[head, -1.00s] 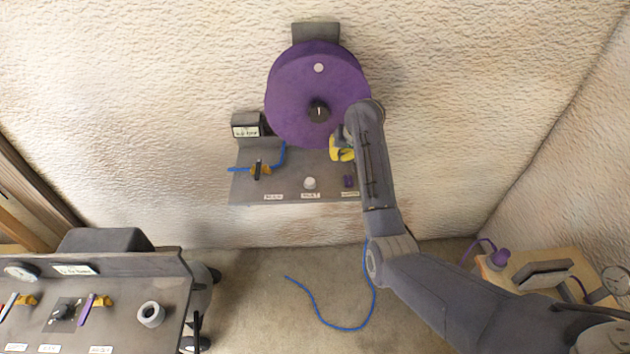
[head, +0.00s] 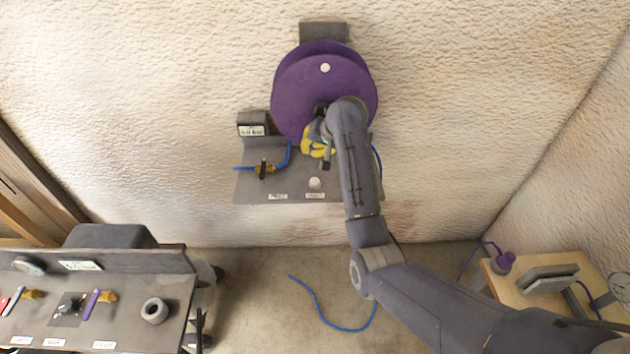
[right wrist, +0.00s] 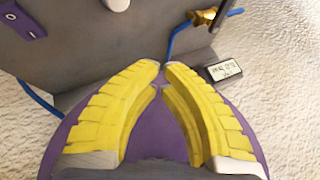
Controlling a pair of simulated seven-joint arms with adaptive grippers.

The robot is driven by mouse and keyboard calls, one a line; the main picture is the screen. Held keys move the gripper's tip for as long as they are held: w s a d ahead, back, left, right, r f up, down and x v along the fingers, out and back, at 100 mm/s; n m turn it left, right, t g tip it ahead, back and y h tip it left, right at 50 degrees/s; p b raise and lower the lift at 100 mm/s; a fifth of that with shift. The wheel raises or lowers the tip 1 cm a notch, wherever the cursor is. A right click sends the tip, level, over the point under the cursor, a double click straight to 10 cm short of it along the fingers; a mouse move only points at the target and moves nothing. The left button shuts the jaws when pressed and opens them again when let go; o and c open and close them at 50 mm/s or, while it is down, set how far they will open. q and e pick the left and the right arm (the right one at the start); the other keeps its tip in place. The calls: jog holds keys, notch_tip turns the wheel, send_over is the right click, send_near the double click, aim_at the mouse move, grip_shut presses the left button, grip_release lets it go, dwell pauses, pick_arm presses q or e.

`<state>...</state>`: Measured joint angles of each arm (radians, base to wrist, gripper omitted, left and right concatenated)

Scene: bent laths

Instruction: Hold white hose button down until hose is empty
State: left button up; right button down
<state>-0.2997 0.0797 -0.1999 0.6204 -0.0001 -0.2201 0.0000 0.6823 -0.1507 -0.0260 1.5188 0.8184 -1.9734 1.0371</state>
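The white button (head: 315,183) sits on the grey wall panel (head: 250,189), above a small label. It also shows at the top edge of the right wrist view (right wrist: 117,5). The blue hose (head: 335,326) lies in a curve on the floor; more of it shows beside the purple reel (head: 300,95). My right gripper (head: 322,155), with yellow fingers, is in front of the panel just above the button and apart from it. In the right wrist view its fingertips (right wrist: 162,66) meet or nearly meet, with nothing seen between them. My left gripper is not in view.
A brass valve (head: 265,169) with a blue pipe and a small display (head: 251,130) are left of the button. A purple switch (right wrist: 31,18) shows on the panel. A grey console (head: 125,320) stands lower left, a wooden table (head: 510,290) at right. The floor between is mostly clear.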

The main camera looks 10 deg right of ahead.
aim_at(315, 182)
jog(key=shift+f, duration=0.1)
jog(key=shift+f, duration=4.25)
jog(key=shift+f, duration=0.25)
jog(key=shift+f, duration=0.25)
jog(key=shift+f, duration=0.55)
jog(key=shift+r, duration=0.25)
dwell(1.9)
jog(key=shift+r, duration=0.75)
